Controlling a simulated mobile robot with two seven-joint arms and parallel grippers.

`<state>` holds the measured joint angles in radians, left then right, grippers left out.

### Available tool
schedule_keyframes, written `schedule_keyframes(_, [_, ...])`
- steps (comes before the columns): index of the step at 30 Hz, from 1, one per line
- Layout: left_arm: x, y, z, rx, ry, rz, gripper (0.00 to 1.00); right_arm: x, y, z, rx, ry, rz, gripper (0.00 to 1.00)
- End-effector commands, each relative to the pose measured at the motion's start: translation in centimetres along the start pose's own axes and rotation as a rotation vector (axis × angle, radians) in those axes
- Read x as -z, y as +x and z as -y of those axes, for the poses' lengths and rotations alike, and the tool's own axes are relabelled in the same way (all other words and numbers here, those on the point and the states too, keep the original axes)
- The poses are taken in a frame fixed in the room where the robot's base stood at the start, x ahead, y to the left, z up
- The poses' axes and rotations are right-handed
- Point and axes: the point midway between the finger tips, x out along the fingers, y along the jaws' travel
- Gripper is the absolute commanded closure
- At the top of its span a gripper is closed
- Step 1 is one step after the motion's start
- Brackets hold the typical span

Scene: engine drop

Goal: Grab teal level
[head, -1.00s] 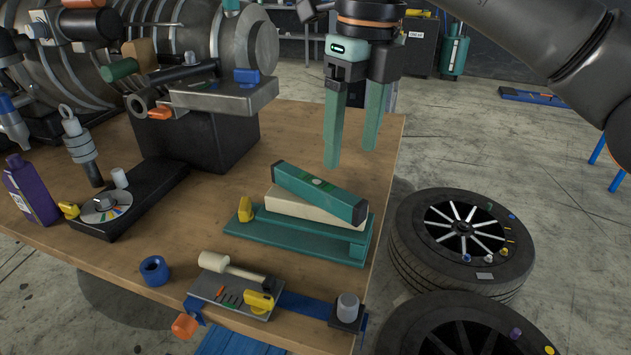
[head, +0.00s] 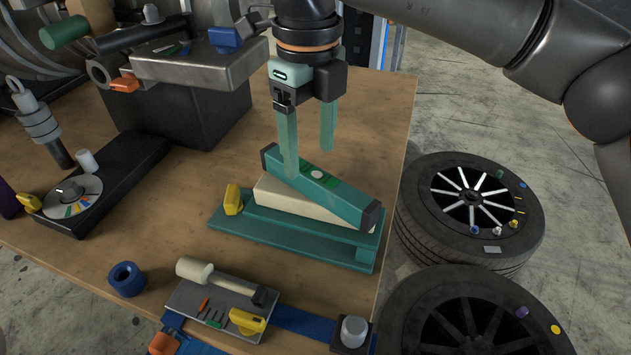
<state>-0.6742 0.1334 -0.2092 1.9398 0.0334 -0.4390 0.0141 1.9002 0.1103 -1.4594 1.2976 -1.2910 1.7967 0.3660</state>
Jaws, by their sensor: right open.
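The teal level (head: 345,199) is a long bar with black end caps and a small vial window near its middle. It lies aslant on a cream block (head: 285,199), which sits on a teal stand (head: 290,239) near the table's right edge. My right gripper (head: 309,164) is open and empty, with its two long teal fingers pointing down. The nearer finger overlaps the level's left part in the picture, and the farther finger is behind the level. I cannot tell whether either finger touches it. My left gripper is out of view.
A yellow clip (head: 233,200) stands on the stand's left end. In front lie a grey tool tray (head: 222,312) with a mallet and a blue ring (head: 127,279). A dark block (head: 200,110) stands behind left. Tires (head: 470,210) lie on the floor to the right.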

Motion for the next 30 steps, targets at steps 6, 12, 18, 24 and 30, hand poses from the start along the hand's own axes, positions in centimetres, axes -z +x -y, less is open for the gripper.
schedule_keyframes(6, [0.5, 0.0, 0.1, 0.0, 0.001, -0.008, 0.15, 0.2, 2.1, 0.5, -0.002, 0.001, -0.002, 0.28])
schedule_keyframes(12, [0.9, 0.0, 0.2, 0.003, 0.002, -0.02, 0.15, 0.3, 4.8, 0.8, -0.001, 0.002, -0.001, 0.28])
schedule_keyframes(18, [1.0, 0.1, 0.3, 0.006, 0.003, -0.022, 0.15, 0.3, 5.5, 0.8, 0.001, 0.002, 0.002, 0.28])
schedule_keyframes(24, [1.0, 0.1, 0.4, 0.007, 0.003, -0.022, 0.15, 0.3, 5.5, 0.8, 0.001, 0.002, 0.002, 0.36])
schedule_keyframes(30, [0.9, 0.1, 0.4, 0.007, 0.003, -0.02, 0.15, 0.3, 5.5, 0.8, 0.001, 0.002, 0.002, 0.59])
